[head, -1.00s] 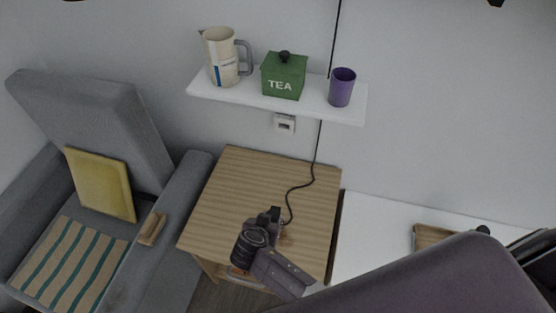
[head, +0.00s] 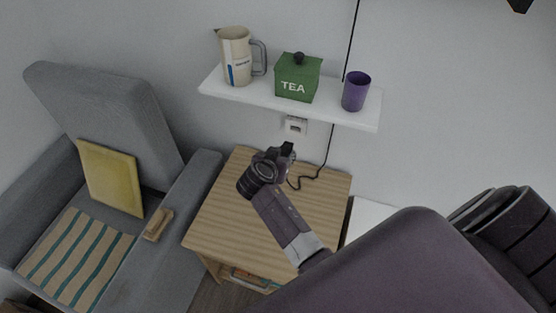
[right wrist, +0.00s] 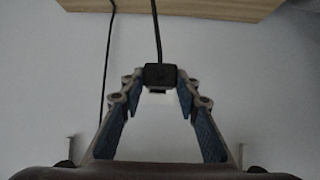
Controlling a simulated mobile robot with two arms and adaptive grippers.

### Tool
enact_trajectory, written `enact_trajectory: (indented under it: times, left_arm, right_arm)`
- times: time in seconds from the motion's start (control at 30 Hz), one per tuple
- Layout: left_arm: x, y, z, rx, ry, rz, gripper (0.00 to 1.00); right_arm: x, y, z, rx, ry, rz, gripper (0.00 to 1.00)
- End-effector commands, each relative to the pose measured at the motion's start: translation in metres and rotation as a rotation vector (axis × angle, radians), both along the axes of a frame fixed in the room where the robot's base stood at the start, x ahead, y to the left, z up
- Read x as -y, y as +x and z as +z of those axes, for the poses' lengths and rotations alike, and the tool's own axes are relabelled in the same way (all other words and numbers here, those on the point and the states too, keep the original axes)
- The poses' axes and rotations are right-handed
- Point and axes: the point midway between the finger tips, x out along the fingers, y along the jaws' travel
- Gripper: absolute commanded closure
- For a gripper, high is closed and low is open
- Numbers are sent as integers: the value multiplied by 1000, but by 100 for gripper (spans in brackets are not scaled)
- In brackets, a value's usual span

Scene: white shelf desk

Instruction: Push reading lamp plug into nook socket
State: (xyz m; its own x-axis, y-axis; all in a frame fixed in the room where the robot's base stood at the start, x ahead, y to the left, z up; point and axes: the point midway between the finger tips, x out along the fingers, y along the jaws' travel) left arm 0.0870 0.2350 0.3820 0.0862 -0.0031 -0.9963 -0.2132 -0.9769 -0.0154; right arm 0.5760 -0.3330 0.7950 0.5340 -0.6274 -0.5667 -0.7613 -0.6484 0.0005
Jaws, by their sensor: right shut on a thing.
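The black plug (head: 287,149) is at the tip of my right gripper (head: 283,156), above the back part of the wooden side table. In the right wrist view my right gripper (right wrist: 159,82) is shut on the plug (right wrist: 160,74), with a fingertip on each side and the cord running up from it. The white nook socket (head: 295,125) is on the wall under the shelf, just above and behind the plug in the head view. In the right wrist view the socket (right wrist: 157,96) is partly hidden behind the plug. A gap between them is hard to judge. My left gripper is out of view.
The white shelf (head: 220,93) above the socket holds a pitcher (head: 236,57), a green tea box (head: 297,78) and a purple cup (head: 356,91). The black cord (head: 330,150) hangs along the wall to the side table (head: 215,212). A grey armchair (head: 110,100) stands left.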

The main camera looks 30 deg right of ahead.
Motion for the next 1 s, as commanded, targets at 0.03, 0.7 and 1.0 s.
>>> enact_trajectory:
  times: [0.03,0.7,1.0]
  left_arm:
    - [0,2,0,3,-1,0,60]
    - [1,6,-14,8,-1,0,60]
    - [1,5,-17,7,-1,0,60]
  right_arm:
    - [0,0,0,0,0,1,99]
    - [32,28,-1,0,0,1,99]
    - [43,37,-1,0,0,1,99]
